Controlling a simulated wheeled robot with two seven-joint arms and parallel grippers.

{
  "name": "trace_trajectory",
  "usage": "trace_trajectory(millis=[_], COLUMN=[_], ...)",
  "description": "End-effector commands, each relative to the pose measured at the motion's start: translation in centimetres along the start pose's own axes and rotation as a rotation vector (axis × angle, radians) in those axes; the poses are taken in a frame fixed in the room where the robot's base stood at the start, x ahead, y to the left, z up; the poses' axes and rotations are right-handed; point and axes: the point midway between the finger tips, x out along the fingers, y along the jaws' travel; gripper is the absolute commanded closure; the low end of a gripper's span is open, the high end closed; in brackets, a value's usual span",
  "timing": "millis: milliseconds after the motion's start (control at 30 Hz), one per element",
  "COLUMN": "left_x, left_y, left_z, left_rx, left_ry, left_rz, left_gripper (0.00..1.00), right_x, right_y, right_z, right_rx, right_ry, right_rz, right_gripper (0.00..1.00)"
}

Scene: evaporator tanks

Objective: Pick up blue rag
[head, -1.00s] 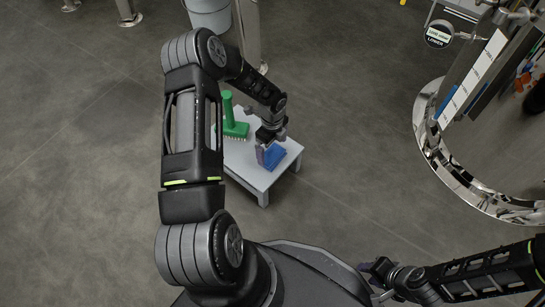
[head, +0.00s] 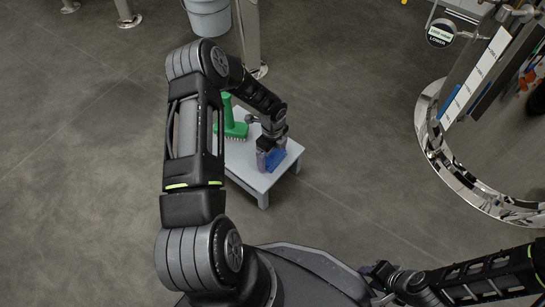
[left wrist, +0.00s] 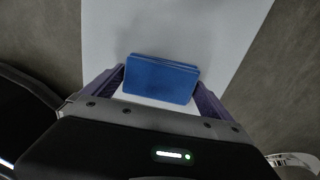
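The blue rag (head: 277,158) lies on a small light-grey table (head: 240,158). It looks like a folded, layered rectangle in the left wrist view (left wrist: 161,80). My left gripper (head: 269,162) points down at the rag from above and partly hides it. In the left wrist view its two purple fingers (left wrist: 160,84) are wide apart, one on each side of the rag and close to its edges. I cannot tell whether they touch it. My right gripper (head: 376,270) is low at the right of my base, small and dark, and its opening is unclear.
A green brush (head: 233,125) stands on the same table, to the left of the rag and behind my left arm. A grey bucket (head: 208,17) is at the back. A shiny metal tank rim (head: 440,160) is at the right. Open floor surrounds the table.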

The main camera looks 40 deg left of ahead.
Motion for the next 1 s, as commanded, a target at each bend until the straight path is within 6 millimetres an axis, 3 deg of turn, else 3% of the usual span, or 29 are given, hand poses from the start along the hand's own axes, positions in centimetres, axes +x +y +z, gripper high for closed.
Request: trace_trajectory(millis=[533, 833, 1000], left_x=[0.0, -0.3, -2.4], left_y=[0.0, 0.0, -0.1], left_z=[0.0, 0.0, 0.0], left_rx=[0.0, 0.0, 0.0], left_ry=[0.0, 0.0, -0.001], left_rz=[0.0, -0.001, -0.002], left_gripper=[0.5, 0.51, 0.51], right_x=[0.0, -0.2, -1.2], right_y=[0.0, -0.1, -0.4], right_z=[0.0, 0.0, 0.1], right_rx=[0.0, 0.0, -0.001], right_ry=[0.0, -0.001, -0.003], right_rz=[0.0, 0.0, 0.001], right_gripper=[0.64, 0.64, 0.64])
